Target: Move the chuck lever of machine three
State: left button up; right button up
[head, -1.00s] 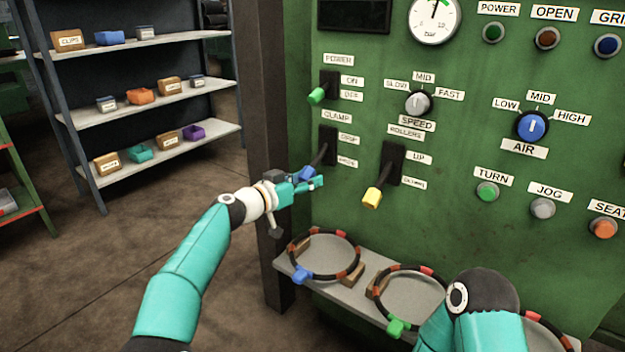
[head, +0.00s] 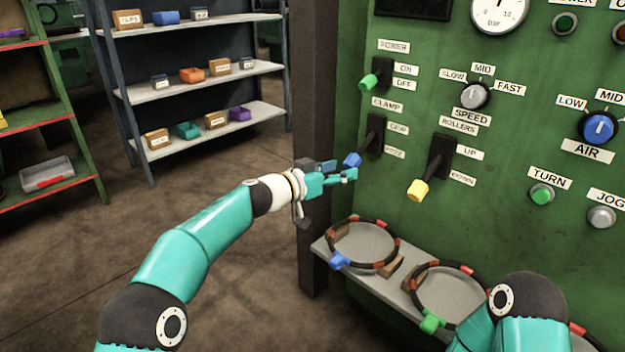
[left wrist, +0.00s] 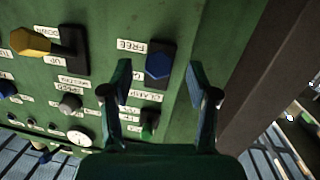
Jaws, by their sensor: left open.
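The panel shows no lever labelled chuck and no machine number that I can read. The clamp lever (head: 375,135) has a blue knob (head: 352,160) and slants down and out from the panel. My left gripper (head: 345,170) is open just in front of and below that knob. In the left wrist view the blue knob (left wrist: 159,66) shows between the two spread fingers, with a FREE label (left wrist: 132,46) beside it. I cannot tell whether the fingers touch it. Part of my right arm shows at the lower right, but its gripper is out of view.
A green-knobbed power lever (head: 369,81) is above, and a yellow-knobbed rollers lever (head: 417,190) is to the right. Hoses in rings (head: 363,242) lie on a grey ledge (head: 345,268) below. A dark post (head: 316,110) stands left of the panel. Shelves (head: 200,75) stand behind.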

pick_arm(q)
jog(key=v, duration=0.8)
